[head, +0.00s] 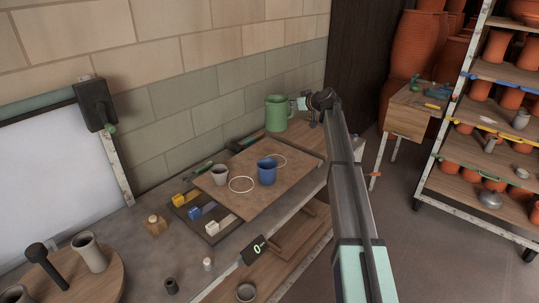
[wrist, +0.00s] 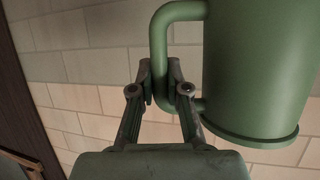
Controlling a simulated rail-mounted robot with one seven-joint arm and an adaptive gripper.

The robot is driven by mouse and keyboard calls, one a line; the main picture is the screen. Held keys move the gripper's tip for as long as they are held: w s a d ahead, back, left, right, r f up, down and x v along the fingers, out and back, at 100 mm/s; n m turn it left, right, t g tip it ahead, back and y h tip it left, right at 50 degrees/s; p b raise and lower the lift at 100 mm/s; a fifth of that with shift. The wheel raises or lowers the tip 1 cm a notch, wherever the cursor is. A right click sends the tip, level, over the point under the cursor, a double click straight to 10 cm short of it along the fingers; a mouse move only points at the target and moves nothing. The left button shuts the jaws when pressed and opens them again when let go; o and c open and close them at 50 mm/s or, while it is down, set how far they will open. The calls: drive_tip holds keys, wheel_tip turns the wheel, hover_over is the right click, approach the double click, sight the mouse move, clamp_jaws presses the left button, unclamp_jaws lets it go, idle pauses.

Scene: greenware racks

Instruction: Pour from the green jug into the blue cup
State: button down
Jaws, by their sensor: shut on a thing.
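The green jug (head: 278,113) is upright at the far end of the bench, near the brick wall. My gripper (head: 311,102) is at its right side. In the wrist view, the fingers of my gripper (wrist: 160,90) are shut on the handle of the green jug (wrist: 255,75). I cannot tell whether the jug's base touches the surface below. The inside of the jug is hidden. The blue cup (head: 267,173) stands upright on the brown board (head: 225,200), nearer than the jug and apart from it. The cup is not in the wrist view.
A light grey cup (head: 220,175) stands left of the blue cup. White rings (head: 241,184) mark the board. A tray of coloured blocks (head: 203,213) lies at its left edge. A display reading 0 (head: 253,249) is at the bench front. A pot rack (head: 490,130) stands right.

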drive_tip(key=s+d+f+m+h, duration=0.2)
drive_tip(key=s+d+f, duration=0.1)
drive_tip(key=s, duration=0.4)
drive_tip(key=s+d+f+m+t+h, duration=0.1)
drive_tip(key=s+d+f+m+h, duration=0.2)
drive_tip(key=s+f, duration=0.3)
drive_tip(key=s+d+f+m+t+h, duration=0.1)
drive_tip(key=s+d+f+m+h, duration=0.1)
drive_tip(key=s, duration=0.8)
wheel_tip(320, 180, down, 3)
drive_tip(key=shift+d+r+h, duration=0.1)
drive_tip(key=shift+d+h, duration=0.4)
drive_tip(key=shift+h, duration=0.2)
drive_tip(key=shift+w, duration=0.1)
drive_tip(key=a+r+n+h, duration=0.4)
drive_tip(key=a+r+n, duration=0.2)
drive_tip(key=a+r, duration=0.2)
drive_tip(key=shift+w+r, duration=0.35)
drive_tip(key=shift+w, duration=0.05)
drive_tip(key=shift+a+r+n+t+h, duration=0.2)
drive_tip(key=shift+a+r+n+h, duration=0.2)
drive_tip(key=shift+r+n, duration=0.2)
drive_tip(key=shift+a+r+n+t+h, duration=0.2)
drive_tip(key=shift+a+r+n+h, duration=0.2)
drive_tip(key=shift+r+n, duration=0.15)
idle(0.7)
drive_tip(key=shift+a+r, duration=0.1)
drive_tip(key=shift+r, duration=0.1)
idle(0.6)
